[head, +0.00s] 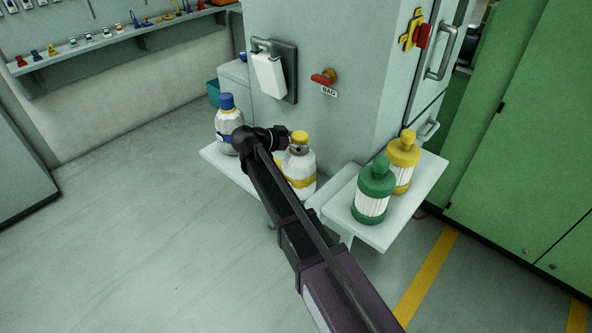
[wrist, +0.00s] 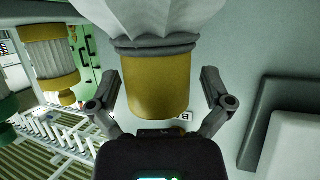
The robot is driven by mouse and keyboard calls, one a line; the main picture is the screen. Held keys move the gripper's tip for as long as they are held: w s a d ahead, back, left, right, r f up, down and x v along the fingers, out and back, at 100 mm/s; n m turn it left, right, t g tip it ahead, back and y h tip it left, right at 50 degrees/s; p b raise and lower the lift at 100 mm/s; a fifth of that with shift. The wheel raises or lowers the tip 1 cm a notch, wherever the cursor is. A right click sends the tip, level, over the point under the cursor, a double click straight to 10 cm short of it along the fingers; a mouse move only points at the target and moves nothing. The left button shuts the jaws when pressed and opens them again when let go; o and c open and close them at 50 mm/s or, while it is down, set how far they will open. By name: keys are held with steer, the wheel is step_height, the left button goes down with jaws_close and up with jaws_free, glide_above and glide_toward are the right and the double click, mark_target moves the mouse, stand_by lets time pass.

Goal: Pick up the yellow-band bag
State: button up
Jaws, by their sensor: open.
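The yellow-band bag (head: 301,183) is a white, bottle-shaped container with a yellow band and a yellow cap. It stands upright on the left shelf, partly hidden behind my arm in the head view. My gripper (head: 290,141) is at the height of its neck and cap. The wrist view appears upside down. There, my gripper (wrist: 160,80) is open, with one finger on each side of the yellow cap (wrist: 157,90) and a gap to each. The bag's white body (wrist: 165,20) spreads above a grey collar. I cannot tell whether anything touches.
A blue-capped white container (head: 228,130) stands left on the same shelf (head: 212,155). Green (head: 374,190) and yellow (head: 402,160) containers stand on the right shelf (head: 425,185). A grey cabinet (head: 350,60) with a red knob (head: 323,77) rises behind. Floor at left is clear.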

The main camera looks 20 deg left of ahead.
mark_target(299, 134)
steer(key=c, duration=1.2)
steer(key=shift+c, duration=0.2)
steer(key=shift+r, duration=0.2)
steer(key=shift+r+p, duration=1.6)
steer(key=shift+p, duration=0.2)
steer(key=s+a+r+p, duration=0.1)
steer(key=s+a, duration=0.2)
steer(key=s, duration=1.2)
steer(key=shift+s+a+r, duration=0.2)
steer(key=shift+s, duration=0.15)
